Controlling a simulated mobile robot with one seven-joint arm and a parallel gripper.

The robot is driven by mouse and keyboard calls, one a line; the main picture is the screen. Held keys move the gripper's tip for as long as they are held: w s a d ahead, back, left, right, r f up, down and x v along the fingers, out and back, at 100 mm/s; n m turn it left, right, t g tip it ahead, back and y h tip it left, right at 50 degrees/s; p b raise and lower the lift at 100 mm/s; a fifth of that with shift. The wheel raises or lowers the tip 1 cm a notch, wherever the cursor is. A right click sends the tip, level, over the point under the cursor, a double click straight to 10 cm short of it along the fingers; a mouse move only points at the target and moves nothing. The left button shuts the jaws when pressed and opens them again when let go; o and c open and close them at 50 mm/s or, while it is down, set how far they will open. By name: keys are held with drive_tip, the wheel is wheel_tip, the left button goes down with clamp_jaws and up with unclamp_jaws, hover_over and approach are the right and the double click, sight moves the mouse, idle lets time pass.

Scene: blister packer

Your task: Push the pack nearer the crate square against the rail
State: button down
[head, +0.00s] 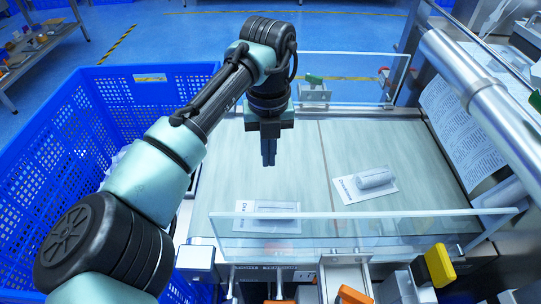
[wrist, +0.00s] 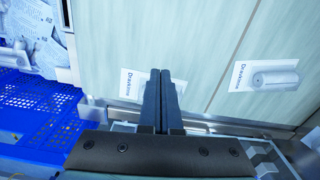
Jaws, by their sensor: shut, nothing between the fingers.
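The pack nearer the crate (head: 250,222) is a flat white card with dark lettering. It lies on the pale belt close to the near-side clear rail (head: 400,226), seen partly through it; I cannot tell if they touch. In the wrist view this pack (wrist: 130,84) is partly hidden behind my fingers. My gripper (head: 268,163) points down above the belt, on the far side of the pack, shut and empty; its fingers also show in the wrist view (wrist: 158,86). The blue crate (head: 60,165) stands to the left.
A second pack (head: 385,193), with a grey cylinder shape on its card, lies tilted farther right on the belt (head: 240,170). A clear far panel (head: 355,66) and a steel roller (head: 480,95) bound the belt. The belt between the two packs is clear.

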wheel_tip(320, 180, down, 6)
drive_tip(key=shift+f+b, duration=0.25)
drive_tip(key=shift+b, duration=0.6)
drive_tip(key=shift+s+d+r, duration=0.1)
drive_tip(key=shift+s+d, duration=0.05)
drive_tip(key=shift+s, duration=0.85)
drive_tip(key=shift+s+d+r, duration=0.1)
drive_tip(key=shift+s, duration=0.9)
drive_tip(key=shift+s, duration=0.1)
